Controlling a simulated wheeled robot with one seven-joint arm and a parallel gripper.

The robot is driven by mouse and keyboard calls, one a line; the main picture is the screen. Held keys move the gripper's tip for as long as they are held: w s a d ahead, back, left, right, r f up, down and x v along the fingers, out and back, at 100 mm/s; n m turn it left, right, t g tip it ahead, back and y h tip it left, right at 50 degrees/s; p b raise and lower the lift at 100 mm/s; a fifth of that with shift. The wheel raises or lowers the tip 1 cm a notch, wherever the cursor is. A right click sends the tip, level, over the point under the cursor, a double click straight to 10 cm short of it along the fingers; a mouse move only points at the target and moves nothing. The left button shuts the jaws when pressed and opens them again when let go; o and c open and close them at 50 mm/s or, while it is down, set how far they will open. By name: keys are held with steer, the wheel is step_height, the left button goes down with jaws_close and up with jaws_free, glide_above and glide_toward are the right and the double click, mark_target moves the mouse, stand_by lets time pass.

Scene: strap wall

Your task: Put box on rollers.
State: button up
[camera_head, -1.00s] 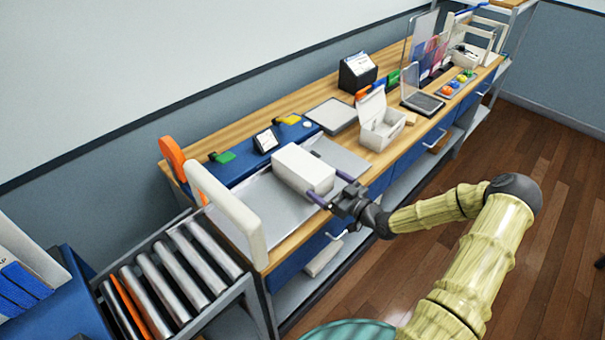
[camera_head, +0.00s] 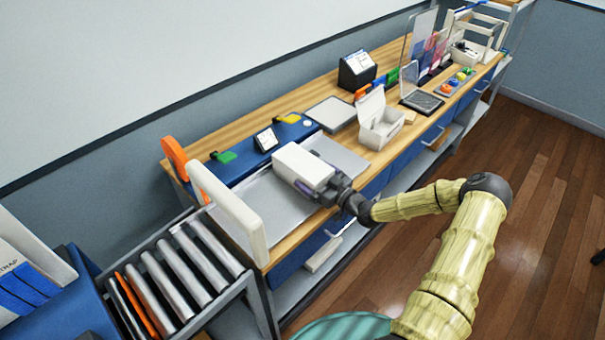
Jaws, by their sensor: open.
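The white box (camera_head: 301,163) lies on the grey metal plate of the bench. The rollers (camera_head: 188,265) are a rack of several grey bars and one orange bar at the lower left, beyond the end of the bench. My gripper (camera_head: 318,187) is open at the near right end of the box. One dark finger lies along the box's front side. The other finger is hidden, and I cannot tell whether either finger touches the box.
A white upright frame (camera_head: 228,212) stands between the box and the rollers. A blue console (camera_head: 262,150) with a small screen is behind the box. An open white container (camera_head: 379,122) stands to the right. Wooden floor on the right is clear.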

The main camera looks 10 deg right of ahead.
steer(key=shift+c, duration=0.4)
steer(key=c, duration=0.9)
steer(key=shift+r, duration=0.1)
step_height(320, 180, up, 10)
steer(key=shift+f+b, duration=0.1)
steer(key=shift+b, duration=1.1)
steer(key=shift+w, duration=0.1)
